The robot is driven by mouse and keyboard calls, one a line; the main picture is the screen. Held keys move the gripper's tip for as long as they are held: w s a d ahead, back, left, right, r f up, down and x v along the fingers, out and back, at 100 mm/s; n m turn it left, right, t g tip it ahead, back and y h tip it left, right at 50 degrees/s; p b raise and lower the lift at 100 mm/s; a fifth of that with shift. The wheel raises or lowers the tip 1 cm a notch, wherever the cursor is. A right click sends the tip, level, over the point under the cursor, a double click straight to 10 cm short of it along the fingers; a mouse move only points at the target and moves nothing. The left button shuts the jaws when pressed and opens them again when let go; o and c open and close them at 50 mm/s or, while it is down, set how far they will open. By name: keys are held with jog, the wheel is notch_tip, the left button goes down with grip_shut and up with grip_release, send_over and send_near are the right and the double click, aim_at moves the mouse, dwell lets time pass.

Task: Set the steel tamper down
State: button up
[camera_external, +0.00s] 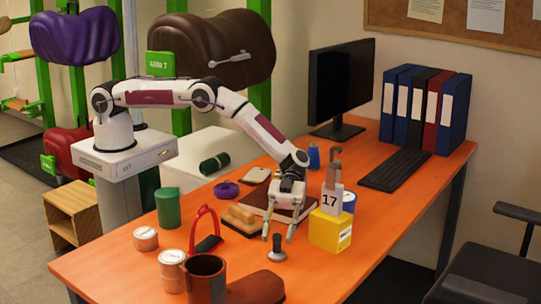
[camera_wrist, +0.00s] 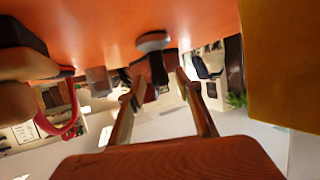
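The steel tamper (camera_external: 277,254) stands upright on the orange table, its dark handle up and its round metal base on the tabletop. My gripper (camera_external: 278,236) points down over it, with one finger on each side of the handle. In the wrist view, which is upside down, the tamper (camera_wrist: 152,42) has its base against the orange surface. Its dark handle reaches toward the space between the spread fingertips of my gripper (camera_wrist: 153,85). Gaps show beside the handle, so the fingers look apart from it.
A yellow box (camera_external: 330,232) with a "17" card stands close on the right. Cans (camera_external: 172,268), a brown mug (camera_external: 206,282) and a brown piece (camera_external: 256,288) are nearer the front.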

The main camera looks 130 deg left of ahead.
jog(key=shift+s+a, duration=0.1)
jog(key=shift+s, duration=0.1)
jog(key=v, duration=1.2)
jog(key=shift+r, duration=0.2)
jog(key=shift+w, duration=0.15)
